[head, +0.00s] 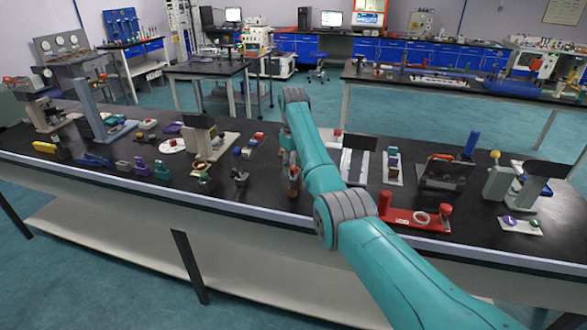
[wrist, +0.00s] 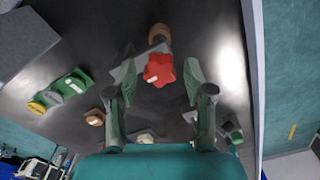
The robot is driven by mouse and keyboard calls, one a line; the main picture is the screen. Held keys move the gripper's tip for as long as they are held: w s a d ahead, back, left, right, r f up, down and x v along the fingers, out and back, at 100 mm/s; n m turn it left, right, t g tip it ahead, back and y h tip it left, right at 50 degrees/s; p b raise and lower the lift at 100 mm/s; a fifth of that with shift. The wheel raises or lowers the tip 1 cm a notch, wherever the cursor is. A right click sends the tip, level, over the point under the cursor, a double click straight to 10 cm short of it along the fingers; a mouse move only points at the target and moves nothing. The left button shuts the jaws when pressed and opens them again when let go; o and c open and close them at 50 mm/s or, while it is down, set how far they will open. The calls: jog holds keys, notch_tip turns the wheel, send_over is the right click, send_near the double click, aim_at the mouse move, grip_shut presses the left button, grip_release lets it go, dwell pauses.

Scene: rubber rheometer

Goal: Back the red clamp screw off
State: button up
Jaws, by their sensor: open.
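The red clamp screw (wrist: 159,69) shows in the wrist view as a star-shaped red knob with a small pale mark. It sits between and slightly beyond the fingers of my gripper (wrist: 158,82), which are spread apart with a gap on both sides of the knob. A brown round part (wrist: 158,36) is just above the knob in the picture, and a grey piece (wrist: 124,72) shows to its left. In the head view my teal arm reaches over the bench and hides much of this spot; I cannot make out the knob there.
The black bench (head: 270,190) is crowded. A red stand with two posts (head: 415,220) is right of my arm, and a beige press-like device (head: 205,150) is left. In the wrist view a green and yellow part (wrist: 60,91) lies left; the bench edge (wrist: 250,70) runs at right.

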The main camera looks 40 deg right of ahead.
jog(key=m, duration=0.6)
jog(key=shift+m, duration=0.4)
grip_shut()
jog(key=n, duration=0.4)
jog(key=shift+n, duration=0.3)
jog(key=n, duration=0.4)
jog(key=shift+n, duration=0.3)
